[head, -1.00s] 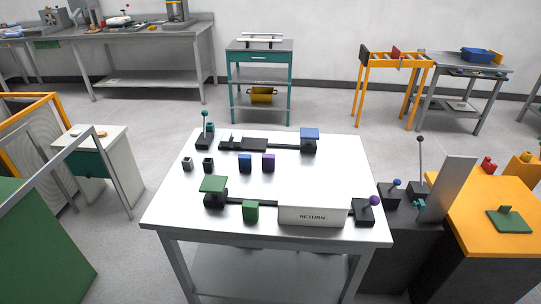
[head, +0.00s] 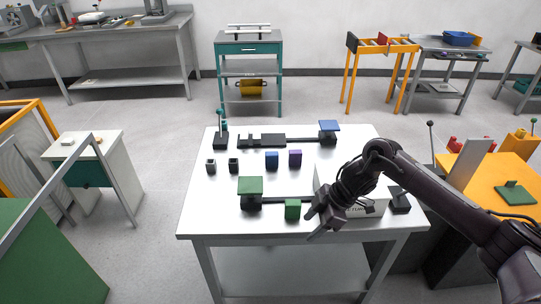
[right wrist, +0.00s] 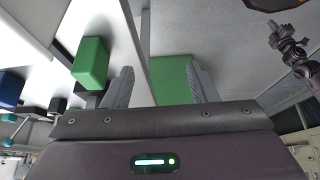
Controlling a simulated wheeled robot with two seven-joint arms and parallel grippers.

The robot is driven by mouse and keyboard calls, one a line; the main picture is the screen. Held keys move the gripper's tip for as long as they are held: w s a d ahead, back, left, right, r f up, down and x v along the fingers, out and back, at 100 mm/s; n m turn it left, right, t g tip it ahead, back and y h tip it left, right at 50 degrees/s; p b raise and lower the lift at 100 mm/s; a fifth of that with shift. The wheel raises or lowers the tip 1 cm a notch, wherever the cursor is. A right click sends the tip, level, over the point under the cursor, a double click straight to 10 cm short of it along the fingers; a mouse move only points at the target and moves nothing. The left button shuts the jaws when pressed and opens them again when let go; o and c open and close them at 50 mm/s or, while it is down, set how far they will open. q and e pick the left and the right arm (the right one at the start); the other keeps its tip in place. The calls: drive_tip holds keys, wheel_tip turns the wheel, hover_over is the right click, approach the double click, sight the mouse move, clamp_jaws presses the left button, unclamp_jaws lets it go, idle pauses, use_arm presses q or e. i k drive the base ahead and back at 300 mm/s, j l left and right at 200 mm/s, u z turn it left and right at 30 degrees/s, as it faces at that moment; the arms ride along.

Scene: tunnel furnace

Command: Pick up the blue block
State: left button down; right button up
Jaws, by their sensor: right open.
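The blue block (head: 271,160) stands upright on the white table (head: 215,215), just left of a purple block (head: 295,158). A blue block also shows at the left edge of the right wrist view (right wrist: 11,89). My right gripper (head: 314,226) is over the table's front part, nearer than the blue block and to its right, beside the green block (head: 292,209). In the right wrist view its two fingers (right wrist: 163,87) are apart with nothing held between them. The green block (right wrist: 90,63) is left of the fingers there. My left gripper does not show.
Two small dark blocks (head: 222,166) stand left of the blue block. Behind it is a dark track fixture (head: 265,140) with a blue plate (head: 329,126). In front are a green-topped fixture (head: 250,185) and a white box (head: 370,207), partly hidden by my right arm.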

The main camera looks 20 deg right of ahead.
sight(272, 158)
drive_tip(key=i, duration=1.2)
